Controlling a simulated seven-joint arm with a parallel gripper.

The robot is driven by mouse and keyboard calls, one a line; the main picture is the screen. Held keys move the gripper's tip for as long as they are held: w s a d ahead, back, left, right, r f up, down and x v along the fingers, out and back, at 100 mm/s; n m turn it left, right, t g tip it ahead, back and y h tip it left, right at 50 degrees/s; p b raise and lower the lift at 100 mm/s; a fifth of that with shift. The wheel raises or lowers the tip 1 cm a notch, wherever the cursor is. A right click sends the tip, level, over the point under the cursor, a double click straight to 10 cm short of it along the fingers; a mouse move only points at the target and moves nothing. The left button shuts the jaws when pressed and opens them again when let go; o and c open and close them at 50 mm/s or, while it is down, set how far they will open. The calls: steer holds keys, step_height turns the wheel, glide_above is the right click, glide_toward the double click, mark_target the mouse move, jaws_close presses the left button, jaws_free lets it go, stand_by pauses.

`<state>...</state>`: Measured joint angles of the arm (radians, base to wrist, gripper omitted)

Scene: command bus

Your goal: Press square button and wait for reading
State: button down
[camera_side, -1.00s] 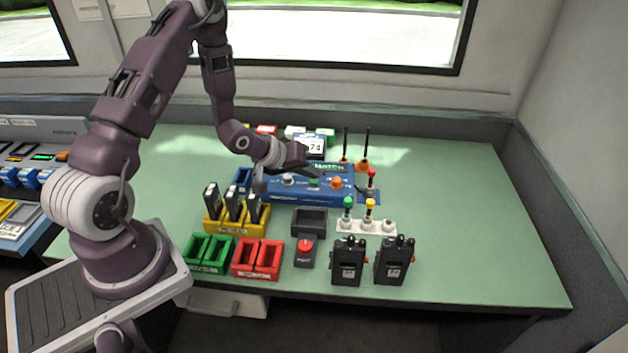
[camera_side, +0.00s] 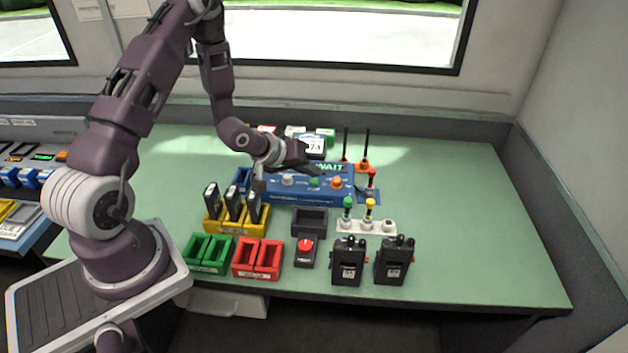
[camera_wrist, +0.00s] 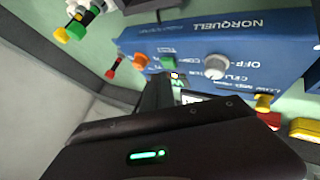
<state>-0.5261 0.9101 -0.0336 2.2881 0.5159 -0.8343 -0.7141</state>
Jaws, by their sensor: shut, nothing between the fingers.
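A blue tester box (camera_side: 345,195) stands at the back middle of the green bench. Its panel carries a white knob (camera_side: 288,180), a green square button (camera_side: 314,183) and an orange knob (camera_side: 337,183). A green display behind the panel reads WAIT, partly hidden by my gripper (camera_side: 316,173). My gripper is shut and empty, just above and behind the green button. In the wrist view the green button (camera_wrist: 169,62) shows just beyond the dark fingers (camera_wrist: 160,88). I cannot tell from the frames whether they touch it.
A yellow rack (camera_side: 228,225) holds dark battery packs. Green (camera_side: 208,265) and red (camera_side: 257,272) bins, a red button box (camera_side: 305,257) and two black radios (camera_side: 348,272) stand in front. A white rack (camera_side: 352,227) holds coloured-top antennas. The right of the bench is clear.

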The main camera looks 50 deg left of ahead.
mark_target(311, 182)
steer(key=shift+r, duration=0.2)
steer(key=shift+r, duration=2.5)
steer(key=s+d+r+m+g+y, duration=0.1)
steer(key=s+d+r+m, duration=0.15)
steer(key=s+r, duration=0.4)
steer(key=s+d+r+m+g+y, duration=0.1)
steer(key=s+d+r+m+y, duration=0.2)
steer(key=r, duration=0.7)
steer(key=s+d+r+m+h, duration=0.1)
steer(key=s+d, duration=0.3)
steer(key=s, duration=0.5)
steer(key=s+d+r+m+g+h, duration=0.1)
steer(key=s+d+r+m+h, duration=0.1)
steer(key=s, duration=0.7)
steer(key=shift+s+d+r+g+h, duration=0.35)
steer(key=shift+d+r, duration=0.2)
steer(key=shift+d, duration=0.3)
